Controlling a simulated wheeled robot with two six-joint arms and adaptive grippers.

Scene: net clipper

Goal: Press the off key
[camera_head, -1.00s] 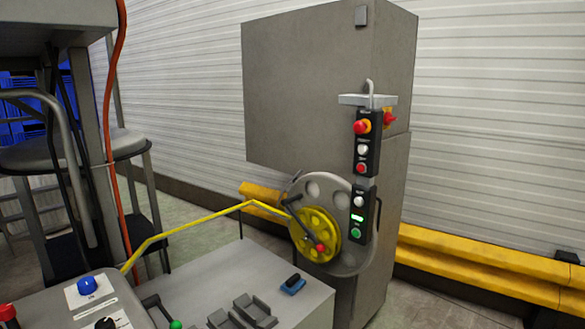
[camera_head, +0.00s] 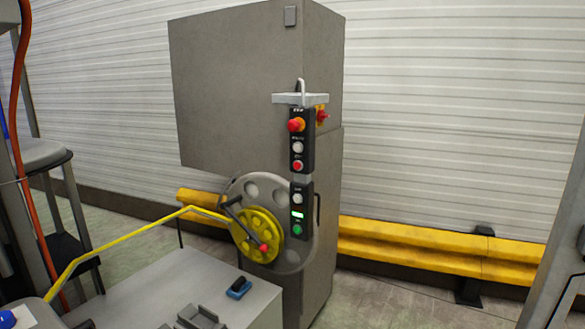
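A black vertical control panel (camera_head: 304,183) hangs on the front corner of the grey cabinet (camera_head: 240,95). The labels are too small to read, so I cannot tell which one is the off key. Neither of my grippers is in view.
A yellow wheel with a crank (camera_head: 257,236) sits beside the panel, with a yellow line running left. A grey table (camera_head: 150,290) with a blue-black item (camera_head: 239,288) stands in front. Yellow guard rails (camera_head: 430,252) run along the wall. Floor right of the cabinet is clear.

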